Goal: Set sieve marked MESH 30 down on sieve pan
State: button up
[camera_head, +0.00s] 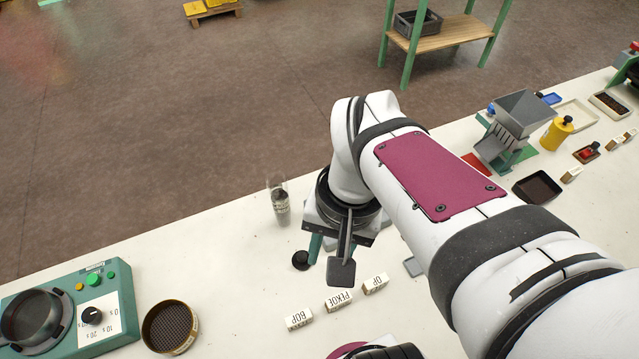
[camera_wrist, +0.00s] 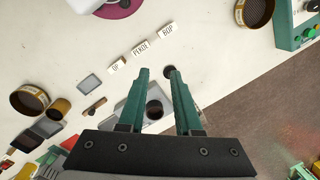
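A round brass-rimmed sieve (camera_head: 170,327) with dark mesh stands on the bench at the lower left; it also shows at the top right of the wrist view (camera_wrist: 253,12). A second brass-rimmed round sieve (camera_wrist: 28,101) lies at the left of the wrist view. I cannot read a mesh marking on either. A dark grey round pan (camera_head: 32,318) sits on the green machine, cut off by the picture's edge. My gripper (camera_wrist: 157,72) points down over the bench, its teal fingers apart and empty, away from both sieves and the pan.
The green machine (camera_head: 110,309) has a dial and buttons. Label blocks BOP (camera_head: 299,319), PEKOE (camera_head: 338,301) and OP (camera_head: 375,284) stand below my gripper. A clear glass (camera_head: 280,205) stands near the bench's far edge. A hopper (camera_head: 524,112) and small trays crowd the right.

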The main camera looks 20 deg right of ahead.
jog(key=shift+o, duration=0.5)
jog(key=s+a+f+n, duration=0.1)
jog(key=s+a+n, duration=0.1)
jog(key=s+a, duration=0.2)
jog(key=shift+s+a, duration=0.35)
jog(key=shift+s, duration=0.05)
jog(key=w+d+f+n+h, duration=0.1)
jog(key=w+d+n, duration=0.2)
jog(key=d+n, duration=0.35)
jog(key=w+d+f+n+h, duration=0.1)
jog(key=w+d+n+h, duration=0.2)
jog(key=d, duration=0.6)
jog(key=s+d+f+n+h, duration=0.1)
jog(key=s+d+n, duration=0.2)
jog(key=d+n, duration=0.6)
jog(key=s+d+f+n+h, duration=0.1)
jog(key=s+d+f+n, duration=0.3)
jog(key=d, duration=1)
jog(key=shift+n, duration=0.55)
jog(key=x, duration=0.4)
jog(key=w+d+x, duration=0.1)
jog(key=x, duration=0.8)
jog(key=shift+w+d, duration=0.35)
jog(key=shift+r, duration=0.1)
grip_shut()
